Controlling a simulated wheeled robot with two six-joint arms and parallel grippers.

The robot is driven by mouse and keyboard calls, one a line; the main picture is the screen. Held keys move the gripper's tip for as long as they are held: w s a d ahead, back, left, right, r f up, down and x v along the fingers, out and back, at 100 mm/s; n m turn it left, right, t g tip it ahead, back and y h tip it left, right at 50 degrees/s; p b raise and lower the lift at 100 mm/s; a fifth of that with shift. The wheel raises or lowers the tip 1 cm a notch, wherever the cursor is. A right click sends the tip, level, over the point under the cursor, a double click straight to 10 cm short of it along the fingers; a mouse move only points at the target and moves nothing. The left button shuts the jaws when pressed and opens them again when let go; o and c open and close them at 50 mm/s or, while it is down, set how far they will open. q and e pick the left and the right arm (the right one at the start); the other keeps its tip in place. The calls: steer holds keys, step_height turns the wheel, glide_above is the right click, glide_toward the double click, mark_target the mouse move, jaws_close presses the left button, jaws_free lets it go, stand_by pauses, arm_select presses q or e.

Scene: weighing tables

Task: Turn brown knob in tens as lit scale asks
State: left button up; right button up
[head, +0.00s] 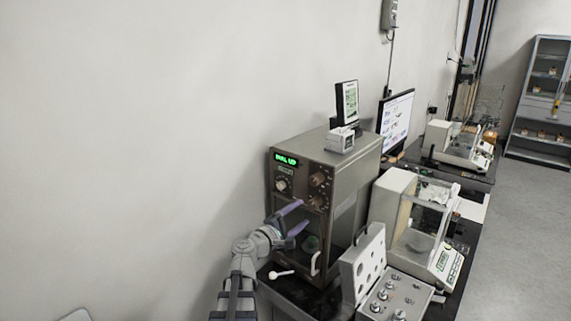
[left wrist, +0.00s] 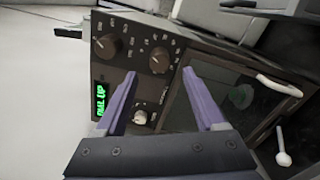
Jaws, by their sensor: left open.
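The lit scale (head: 345,190) is a tall grey cabinet with a brown front panel. Its green display (head: 286,160) reads "DIAL UP"; it also shows sideways in the left wrist view (left wrist: 101,101). Two brown knobs sit on the panel, an upper one (head: 319,178) and a lower one (head: 317,201). In the left wrist view the upper knob (left wrist: 107,46) and lower knob (left wrist: 159,60) are clear of the fingers. The tens marking is too small to read. My left gripper (head: 298,217) is open and empty before the panel, its purple fingers (left wrist: 159,76) apart. My right gripper is out of view.
A pale knob (head: 282,184) sits below the display. A white handle (head: 315,264) is on the scale's lower door. An open weight case (head: 362,262) and a glass-sided balance (head: 395,195) stand to the right. The wall side at left is free.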

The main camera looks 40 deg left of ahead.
mark_target(311, 206)
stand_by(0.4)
arm_select(q)
steer(key=w+h+b, duration=0.2)
steer(key=w+n+t+h+b, duration=0.1)
steer(key=w+b, duration=0.1)
steer(key=w, duration=0.1)
steer(key=w+t+h+b, duration=0.1)
steer(key=w+h+b, duration=0.1)
steer(key=shift+w+d+n+h, duration=0.3)
steer(key=shift+w, duration=0.1)
stand_by(0.4)
jaws_close()
stand_by(0.6)
